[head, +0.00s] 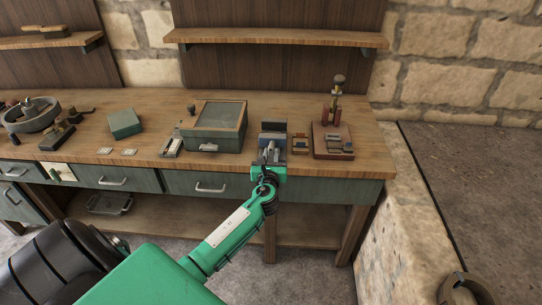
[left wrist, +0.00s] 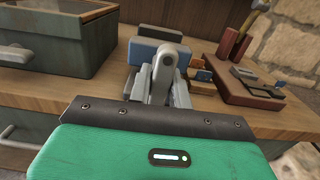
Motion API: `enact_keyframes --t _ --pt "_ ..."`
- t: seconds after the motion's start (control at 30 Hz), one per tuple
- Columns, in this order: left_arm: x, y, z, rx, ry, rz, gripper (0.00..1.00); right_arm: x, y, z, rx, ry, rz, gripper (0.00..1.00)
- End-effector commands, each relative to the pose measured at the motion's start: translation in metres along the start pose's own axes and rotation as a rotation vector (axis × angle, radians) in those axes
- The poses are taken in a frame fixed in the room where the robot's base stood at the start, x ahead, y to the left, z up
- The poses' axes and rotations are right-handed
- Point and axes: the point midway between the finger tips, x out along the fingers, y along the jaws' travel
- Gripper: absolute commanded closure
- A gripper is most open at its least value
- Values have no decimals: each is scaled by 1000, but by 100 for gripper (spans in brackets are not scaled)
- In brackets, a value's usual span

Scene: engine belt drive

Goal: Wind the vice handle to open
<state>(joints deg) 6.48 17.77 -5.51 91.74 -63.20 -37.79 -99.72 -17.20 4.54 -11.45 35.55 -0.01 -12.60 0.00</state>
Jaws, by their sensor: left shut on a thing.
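The vice (head: 273,134), with a blue-grey body and jaw blocks, stands at the front edge of the wooden bench, right of the green box. It also shows at the top middle of the left wrist view (left wrist: 157,48). My left gripper (head: 268,160) is at the vice's front, its grey fingers (left wrist: 165,84) pointing at it and closed together. It is shut on the vice handle, which is mostly hidden behind the fingers and the wrist. My right gripper is not in view.
A green box with a glass lid (head: 216,142) stands left of the vice. A red-brown stand (head: 333,153) with an upright post is to the right. A small wooden block (head: 300,143) sits close beside the vice. Drawers (head: 212,187) line the bench front; a stone wall is behind.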

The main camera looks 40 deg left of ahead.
Motion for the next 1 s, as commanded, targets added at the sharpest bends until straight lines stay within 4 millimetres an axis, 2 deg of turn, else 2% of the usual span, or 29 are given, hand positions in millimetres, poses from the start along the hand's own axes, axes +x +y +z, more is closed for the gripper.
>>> enact_keyframes --t 0.2,0.23,0.3,0.33,0.6,0.73,0.87,1.0 --pt "1 0 2 -1 -3 1 100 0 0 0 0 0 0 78" --pt "1 0 2 -1 -3 1 76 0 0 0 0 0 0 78" --pt "1 0 2 -1 -3 1 62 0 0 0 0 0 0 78" --pt "1 0 2 -1 -3 1 60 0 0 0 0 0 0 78" --pt "0 0 1 0 -2 0 60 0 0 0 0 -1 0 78" --pt "-8 0 0 0 -1 -1 60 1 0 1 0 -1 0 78" --pt "-28 0 -1 0 0 -1 60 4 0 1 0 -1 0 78" --pt "-60 0 -2 -2 0 -2 60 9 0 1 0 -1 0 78"
